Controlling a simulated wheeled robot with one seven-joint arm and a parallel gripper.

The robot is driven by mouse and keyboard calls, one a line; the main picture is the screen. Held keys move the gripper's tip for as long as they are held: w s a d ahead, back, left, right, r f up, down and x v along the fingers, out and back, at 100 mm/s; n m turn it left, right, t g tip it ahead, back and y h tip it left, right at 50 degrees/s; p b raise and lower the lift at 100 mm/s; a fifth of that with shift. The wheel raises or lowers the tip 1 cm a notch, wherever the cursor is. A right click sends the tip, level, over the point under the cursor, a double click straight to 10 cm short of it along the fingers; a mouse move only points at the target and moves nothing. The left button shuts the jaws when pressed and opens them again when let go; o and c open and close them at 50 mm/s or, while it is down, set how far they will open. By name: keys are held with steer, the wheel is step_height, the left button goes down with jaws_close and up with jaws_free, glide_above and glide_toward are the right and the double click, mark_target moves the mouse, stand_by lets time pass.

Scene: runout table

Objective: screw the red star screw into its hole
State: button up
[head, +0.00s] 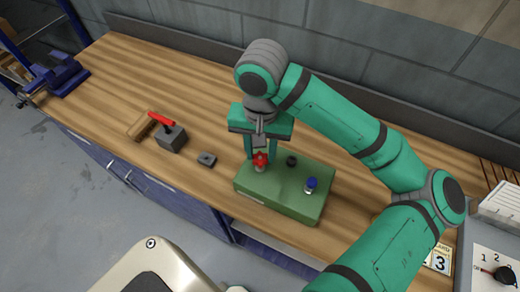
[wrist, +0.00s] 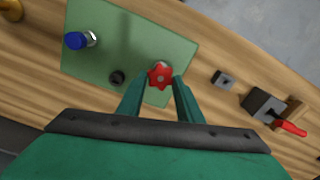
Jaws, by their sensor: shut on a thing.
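The red star screw (head: 260,158) has a star-shaped head and stands near the back left corner of the green block (head: 280,200). My gripper (head: 260,150) is above it, pointing down, with its fingers shut on the red head. In the wrist view the red star screw (wrist: 160,76) sits between the two green fingertips (wrist: 160,82). A pale metal part shows below the head. The hole under it is hidden, so I cannot tell how deep the screw sits.
A blue-topped screw (head: 311,184) and a black knob (head: 291,161) stand on the same block. A small grey block (head: 207,159) and a grey box with a red lever (head: 171,137) lie to the left. The wooden table (head: 120,80) is clear at the back left.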

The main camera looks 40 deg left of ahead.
steer(key=o, duration=1.2)
steer(key=shift+w+d, duration=0.25)
steer(key=shift+s+a, duration=0.1)
